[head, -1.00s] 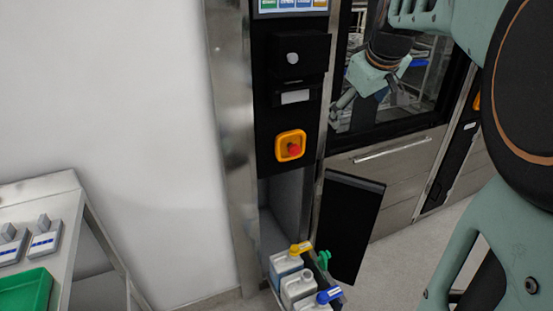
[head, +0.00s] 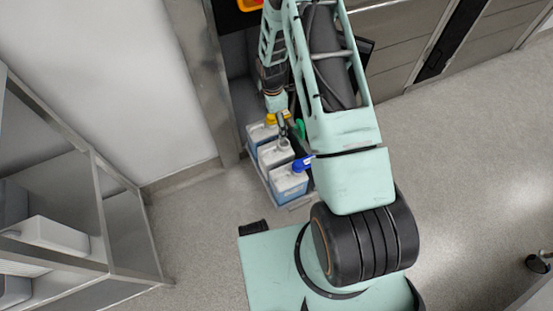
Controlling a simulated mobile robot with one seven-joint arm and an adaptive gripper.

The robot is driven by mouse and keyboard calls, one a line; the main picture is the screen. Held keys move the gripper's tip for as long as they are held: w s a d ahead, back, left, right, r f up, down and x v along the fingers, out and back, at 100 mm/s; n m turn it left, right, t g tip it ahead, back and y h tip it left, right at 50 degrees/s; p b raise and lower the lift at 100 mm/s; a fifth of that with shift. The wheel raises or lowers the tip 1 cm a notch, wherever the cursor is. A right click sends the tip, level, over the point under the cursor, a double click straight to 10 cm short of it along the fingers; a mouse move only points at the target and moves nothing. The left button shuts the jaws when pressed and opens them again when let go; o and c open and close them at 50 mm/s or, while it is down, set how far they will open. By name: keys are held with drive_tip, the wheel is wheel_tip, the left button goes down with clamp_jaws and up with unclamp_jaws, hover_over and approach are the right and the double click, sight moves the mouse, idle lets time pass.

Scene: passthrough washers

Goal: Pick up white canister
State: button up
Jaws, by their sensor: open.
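Three canisters stand in a row in a low pull-out tray (head: 262,181) below the tall machine. The middle white canister (head: 275,156) has its top partly hidden by my gripper (head: 284,130). Behind it is a canister with a yellow cap (head: 270,119), and in front is one with a blue cap (head: 303,163) and a bluish body (head: 289,185). My gripper is open and points down just over the middle canister's top. Whether its fingers stand around the handle or touch it, I cannot tell.
A green connector (head: 300,128) is beside the canisters, close to my arm. A metal-framed table (head: 100,180) with grey items stands at the left. The machine's steel post (head: 207,70) rises left of the canisters.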

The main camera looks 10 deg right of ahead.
drive_tip(key=n+b, duration=0.1)
hover_over(276, 148)
drive_tip(key=a, duration=0.1)
drive_tip(key=f, duration=0.6)
drive_tip(key=w+f, duration=0.1)
drive_tip(key=f, duration=0.1)
drive_tip(key=shift+a+f, duration=0.1)
drive_tip(key=shift+f, duration=0.3)
drive_tip(key=f, duration=0.1)
drive_tip(key=d+f+b, duration=0.1)
drive_tip(key=f, duration=0.1)
drive_tip(key=f+b, duration=0.1)
drive_tip(key=f, duration=0.1)
drive_tip(key=shift+s+d, duration=0.15)
drive_tip(key=shift+s, duration=0.1)
drive_tip(key=shift+f, duration=0.5)
drive_tip(key=shift+c, duration=0.2)
drive_tip(key=shift+r, duration=0.1)
drive_tip(key=c, duration=1.8)
drive_tip(key=shift+s, duration=0.25)
clamp_jaws()
drive_tip(key=shift+w, duration=0.1)
